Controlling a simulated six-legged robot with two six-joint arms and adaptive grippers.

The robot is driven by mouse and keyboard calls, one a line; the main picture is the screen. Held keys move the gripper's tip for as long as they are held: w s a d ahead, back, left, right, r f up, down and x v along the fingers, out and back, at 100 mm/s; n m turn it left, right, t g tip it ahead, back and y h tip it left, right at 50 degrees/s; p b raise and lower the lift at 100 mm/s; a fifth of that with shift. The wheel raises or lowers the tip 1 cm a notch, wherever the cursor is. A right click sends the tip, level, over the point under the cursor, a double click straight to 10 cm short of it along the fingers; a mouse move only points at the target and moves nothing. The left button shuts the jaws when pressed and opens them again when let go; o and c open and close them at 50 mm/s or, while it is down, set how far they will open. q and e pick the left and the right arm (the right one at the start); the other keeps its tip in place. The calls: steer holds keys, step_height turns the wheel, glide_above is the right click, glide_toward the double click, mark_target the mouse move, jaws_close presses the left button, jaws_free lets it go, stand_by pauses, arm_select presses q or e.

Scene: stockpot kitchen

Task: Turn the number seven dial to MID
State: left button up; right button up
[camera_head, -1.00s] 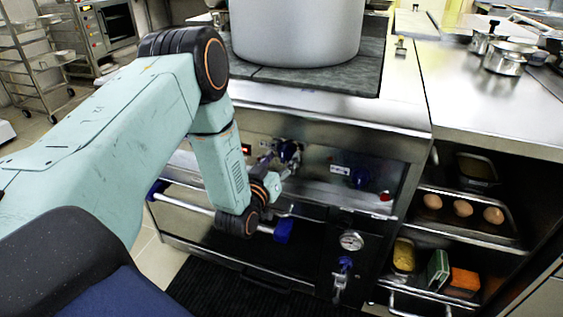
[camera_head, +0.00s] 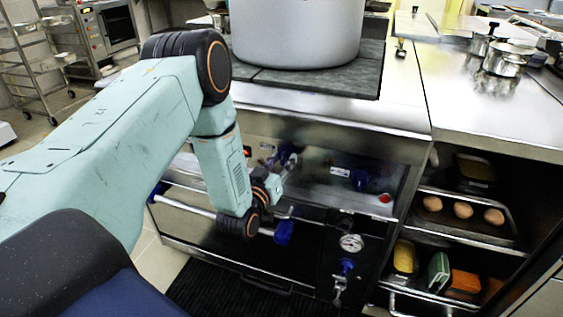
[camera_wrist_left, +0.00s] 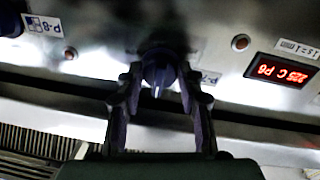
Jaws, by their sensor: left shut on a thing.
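The number seven dial (camera_wrist_left: 158,72) is a dark blue knob on the steel front panel, in the middle of the left wrist view. A light mark on it points toward the bottom of that picture. Its label (camera_wrist_left: 209,78), partly hidden by a finger, seems to read P-7. My left gripper (camera_wrist_left: 160,92) is shut on the dial, one finger on each side. In the head view my left gripper (camera_head: 291,162) is at the panel, and it and my wrist mostly hide the dial. My right gripper is in neither view.
An oven handle bar (camera_head: 190,204) runs below my wrist. A large pot (camera_head: 295,35) stands on the cooktop above. A red display (camera_wrist_left: 281,70) is beside the dial.

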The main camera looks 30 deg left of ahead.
arm_select(q)
steer(key=m+p, duration=0.3)
steer(key=shift+r+m+p, duration=0.2)
steer(key=shift+m+p, duration=0.1)
steer(key=m+p, duration=0.3)
steer(key=m, duration=0.1)
steer(key=shift+a+g, duration=0.1)
steer(key=shift+g, duration=0.2)
steer(key=m+p, duration=0.3)
steer(key=shift+r+m, duration=0.1)
steer(key=shift+m, duration=0.3)
steer(key=m+y+p, duration=0.1)
steer(key=m+p, duration=0.1)
steer(key=m, duration=0.2)
steer(key=m+p, duration=0.1)
steer(key=m, duration=0.2)
steer(key=shift+r+m+g+p, duration=0.1)
steer(key=shift+m+g+p, duration=0.2)
steer(key=shift+p, duration=0.1)
steer(key=m+y+p, duration=0.1)
steer(key=m, duration=0.7)
steer(key=shift+p, duration=0.35)
steer(key=shift+m, duration=2)
steer(key=shift+y, duration=0.4)
